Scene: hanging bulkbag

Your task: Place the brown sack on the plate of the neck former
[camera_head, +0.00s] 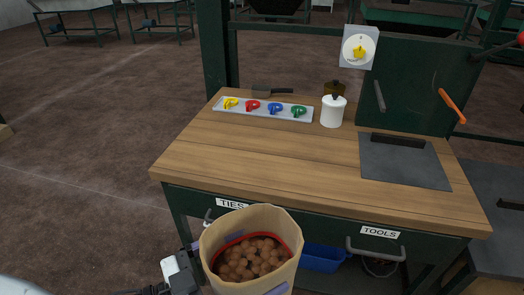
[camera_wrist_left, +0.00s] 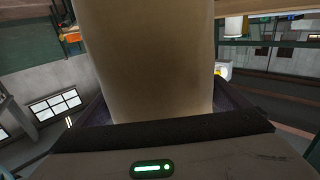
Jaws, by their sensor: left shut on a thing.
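The brown sack (camera_head: 208,262) is open at the top, with a red band inside its mouth and several round brown lumps in it. It is upright or nearly so, in front of the bench's near edge. My left gripper (camera_head: 236,270) is shut on the sack; in the left wrist view the sack's tan wall (camera_wrist_left: 155,55) rises between its fingers (camera_wrist_left: 158,108). A dark grey square plate (camera_head: 405,170) with a black bar at its back lies on the bench at the right, apart from the sack. I cannot tell whether this is the neck former's plate. My right gripper is not in view.
The wooden bench top (camera_head: 260,165) is clear in its middle and front. A tray (camera_head: 225,110) of coloured ties, a scoop (camera_head: 262,91) and a white jar (camera_head: 333,111) stand at the back. A dial (camera_head: 358,49) and orange handle (camera_head: 452,106) are behind the plate. A blue bin (camera_head: 325,260) sits below.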

